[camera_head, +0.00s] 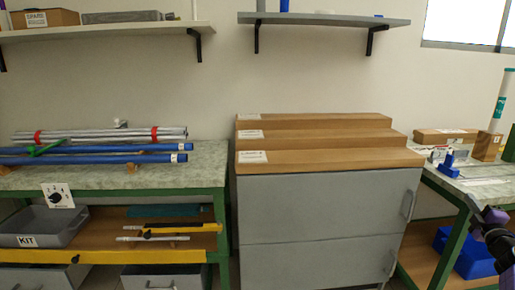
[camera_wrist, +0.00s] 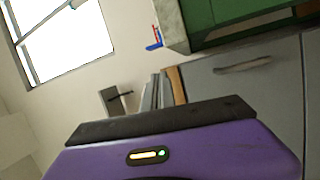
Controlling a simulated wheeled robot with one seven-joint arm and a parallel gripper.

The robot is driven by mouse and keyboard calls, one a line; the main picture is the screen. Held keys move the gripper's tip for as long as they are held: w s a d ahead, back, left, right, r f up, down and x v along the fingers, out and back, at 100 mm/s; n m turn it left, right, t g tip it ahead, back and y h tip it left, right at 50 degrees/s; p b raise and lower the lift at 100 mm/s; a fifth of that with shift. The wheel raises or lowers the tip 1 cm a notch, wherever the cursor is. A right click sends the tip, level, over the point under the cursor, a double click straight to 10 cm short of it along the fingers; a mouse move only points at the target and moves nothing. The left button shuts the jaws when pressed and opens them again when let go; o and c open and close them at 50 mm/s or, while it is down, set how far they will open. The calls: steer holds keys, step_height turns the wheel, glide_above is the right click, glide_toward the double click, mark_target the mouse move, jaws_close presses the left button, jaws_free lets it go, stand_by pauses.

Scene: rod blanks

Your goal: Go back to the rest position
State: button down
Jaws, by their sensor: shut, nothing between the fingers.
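My gripper (camera_wrist: 160,120) shows in the wrist view as a purple body with a dark bar along its top edge. It is shut and holds nothing. A purple and dark part of my arm stands at the right edge of the head view, in front of the right bench (camera_head: 455,185). The fingertips cannot be made out there. The wrist view is tilted and shows the wall, a window (camera_wrist: 62,38) and grey cabinet doors (camera_wrist: 245,85) beyond the gripper.
A grey cabinet (camera_head: 320,225) with a stepped wooden top (camera_head: 320,137) stands in the middle. Silver tubes (camera_head: 100,134) and blue tubes (camera_head: 100,159) lie on the left bench (camera_head: 100,180). Below is a grey bin (camera_head: 40,228). Wall shelves (camera_head: 325,19) hang above. A blue box (camera_head: 465,255) sits under the right bench.

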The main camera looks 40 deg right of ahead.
steer(key=w+a+f+m+t, duration=0.1)
steer(key=w+a+f+m, duration=0.1)
steer(key=w+a, duration=0.45)
steer(key=w+a+f+m, duration=0.1)
steer(key=w+a+m, duration=0.2)
steer(key=a, duration=0.7)
steer(key=w+a+f+m+t, duration=0.1)
steer(key=w+a+f+m, duration=0.1)
steer(key=w+a, duration=0.45)
steer(key=w+a+f+m+t+y, duration=0.1)
steer(key=a+f+m+t+y, duration=0.2)
steer(key=a, duration=2.7)
steer(key=s+a+n+y, duration=0.2)
steer(key=s+a+y, duration=0.3)
steer(key=a, duration=0.4)
steer(key=s+a+n+g+y, duration=0.1)
steer(key=s+a+y, duration=0.4)
steer(key=a, duration=0.4)
steer(key=s+a+n+y, duration=0.2)
steer(key=s+a+y, duration=0.3)
steer(key=a, duration=0.4)
step_height(320, 180, up, 19)
steer(key=s+h+p, duration=0.1)
steer(key=p, duration=1.7)
steer(key=shift+f+p, duration=0.15)
steer(key=shift+p, duration=0.25)
